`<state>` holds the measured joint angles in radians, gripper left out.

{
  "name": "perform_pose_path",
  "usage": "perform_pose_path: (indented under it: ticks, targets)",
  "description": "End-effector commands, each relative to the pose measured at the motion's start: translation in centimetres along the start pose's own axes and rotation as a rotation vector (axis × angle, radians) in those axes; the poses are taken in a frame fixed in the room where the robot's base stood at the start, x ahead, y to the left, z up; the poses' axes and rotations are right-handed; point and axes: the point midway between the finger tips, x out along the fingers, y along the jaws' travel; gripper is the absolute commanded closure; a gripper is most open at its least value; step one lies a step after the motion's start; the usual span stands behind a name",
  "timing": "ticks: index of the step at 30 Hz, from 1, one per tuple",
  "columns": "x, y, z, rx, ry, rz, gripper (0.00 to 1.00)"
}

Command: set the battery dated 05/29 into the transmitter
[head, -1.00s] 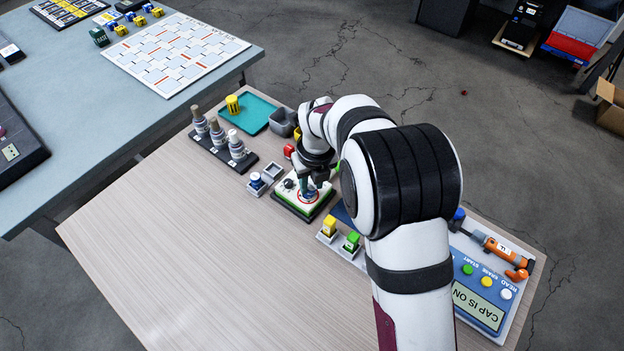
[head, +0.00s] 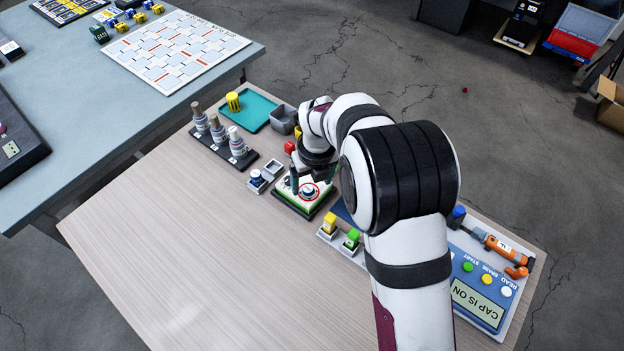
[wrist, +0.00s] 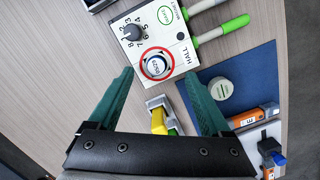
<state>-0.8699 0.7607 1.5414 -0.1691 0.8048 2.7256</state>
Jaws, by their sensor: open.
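The transmitter (head: 289,204) is a pale box with green edging, a dark knob and a red ring, on the table. In the wrist view the transmitter (wrist: 181,50) reads HALL. A round battery (wrist: 156,67) with a pale, blue-edged top sits inside the red ring; its small print looks like 05/29. It also shows in the head view (head: 308,191). My gripper (wrist: 159,74) is open and empty, its green fingers apart on either side below the ring in the wrist view. In the head view my gripper (head: 311,177) is just over the transmitter. How deep the battery sits cannot be told.
A grey-green round disc (wrist: 221,88) lies on a blue mat (wrist: 257,73) beside the transmitter. Yellow (head: 330,221) and green (head: 352,238) pieces stand in pale holders nearby. A bottle rack (head: 247,166) and a teal tray (head: 262,109) stand farther left. The front table area is clear.

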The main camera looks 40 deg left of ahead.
Motion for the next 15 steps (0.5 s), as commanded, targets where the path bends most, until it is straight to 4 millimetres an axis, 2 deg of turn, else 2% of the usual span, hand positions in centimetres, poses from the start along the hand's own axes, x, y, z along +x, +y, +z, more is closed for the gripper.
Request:
perform_pose_path:
  ticks: [15]
  targets:
    - [-0.58,0.00,0.10,0.000,0.000,0.000,0.18]
